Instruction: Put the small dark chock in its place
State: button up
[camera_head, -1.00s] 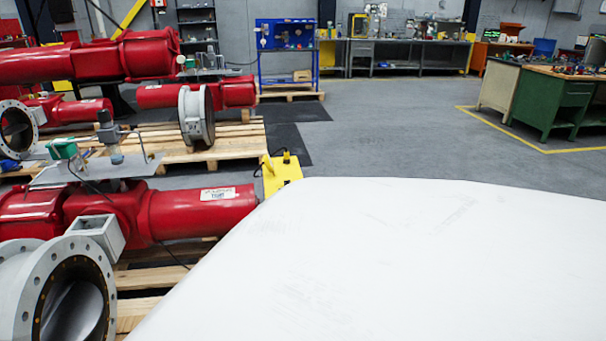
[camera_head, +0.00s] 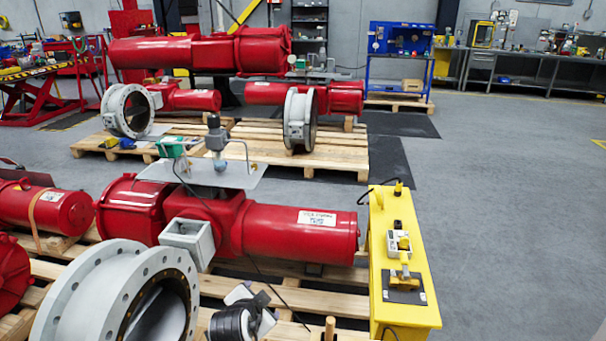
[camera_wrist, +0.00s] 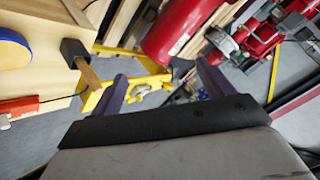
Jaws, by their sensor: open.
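My gripper (camera_wrist: 163,70) is open, with two dark purple fingers spread apart and nothing seen between them in the wrist view. A small dark block (camera_wrist: 75,48) sits at the edge of a pale wooden surface there, left of my fingers and apart from them. A short wooden piece joins it, so I cannot tell whether it is the chock. No clear place for the chock shows. In the head view, a black ribbed part with grey pieces (camera_head: 240,314) is at the bottom; I cannot tell what it is.
A yellow stand (camera_head: 404,312) with small fittings stands right of a red actuator (camera_head: 290,235) on pallets. A grey flanged valve (camera_head: 75,305) is at lower left. A wooden peg (camera_head: 329,328) shows at the bottom. Open grey floor (camera_head: 510,220) lies to the right.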

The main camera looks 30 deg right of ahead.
jog(key=s+d+f+m+g, duration=0.3)
jog(key=s+f, duration=0.1)
jog(key=s, duration=0.4)
jog(key=s+d+f+m+g+y, duration=0.1)
jog(key=s+d+f+m+g, duration=0.2)
jog(key=s, duration=0.6)
jog(key=s+d+f+m+g+y+p, duration=0.1)
jog(key=s+d+f+m+g, duration=0.3)
jog(key=s, duration=0.5)
jog(key=shift+d+f+g, duration=0.2)
jog(key=shift+f+g, duration=0.1)
jog(key=shift+f, duration=0.55)
jog(key=shift+y, duration=0.4)
jog(key=x, duration=0.2)
jog(key=b+x, duration=0.1)
jog(key=x, duration=0.2)
jog(key=b+x, duration=0.1)
jog(key=x, duration=0.2)
jog(key=shift+s, duration=0.45)
jog(key=shift+p+x, duration=0.7)
jog(key=shift+x, duration=2.25)
jog(key=shift+w, duration=0.1)
jog(key=c, duration=1.3)
jog(key=shift+r, duration=0.1)
jog(key=shift+r, duration=0.1)
